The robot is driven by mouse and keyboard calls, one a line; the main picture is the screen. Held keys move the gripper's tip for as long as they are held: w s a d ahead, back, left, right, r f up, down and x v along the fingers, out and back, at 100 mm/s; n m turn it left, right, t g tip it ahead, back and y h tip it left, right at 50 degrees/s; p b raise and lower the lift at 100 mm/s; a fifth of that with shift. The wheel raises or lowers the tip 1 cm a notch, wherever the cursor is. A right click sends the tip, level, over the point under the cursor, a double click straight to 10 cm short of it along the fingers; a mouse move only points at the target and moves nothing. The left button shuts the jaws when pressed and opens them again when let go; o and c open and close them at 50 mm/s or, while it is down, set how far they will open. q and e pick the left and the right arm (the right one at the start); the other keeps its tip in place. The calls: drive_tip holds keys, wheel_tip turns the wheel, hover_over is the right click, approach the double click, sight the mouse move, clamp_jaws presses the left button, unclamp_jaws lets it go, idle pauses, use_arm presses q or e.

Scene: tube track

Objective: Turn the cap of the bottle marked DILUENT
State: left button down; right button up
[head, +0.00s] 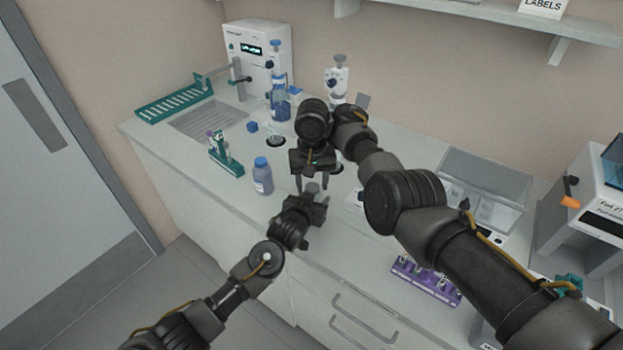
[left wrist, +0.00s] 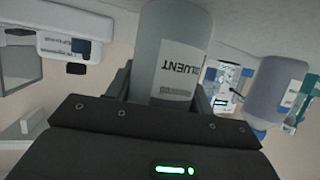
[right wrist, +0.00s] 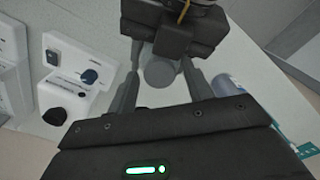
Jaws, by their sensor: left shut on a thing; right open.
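The bottle marked DILUENT (left wrist: 172,45) is pale grey, its white label readable in the left wrist view. My left gripper (head: 311,203) is shut on it, one finger on each side. Its round grey cap (right wrist: 160,73) faces the right wrist camera and also shows in the head view (head: 312,187). My right gripper (head: 311,180) is open and points down over the bottle. Its fingers stand on either side of the cap, and I cannot tell whether they touch it. In the head view the bottle's body is mostly hidden by my left gripper.
A blue-capped bottle (head: 263,178) stands on the counter just left of my grippers. A green tube rack (head: 227,165) is further left. A purple rack (head: 426,281) lies at the front right. A clear-lidded box (head: 482,185) stands behind my right arm.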

drive_tip(key=c, duration=1)
drive_tip(key=o, duration=1.1)
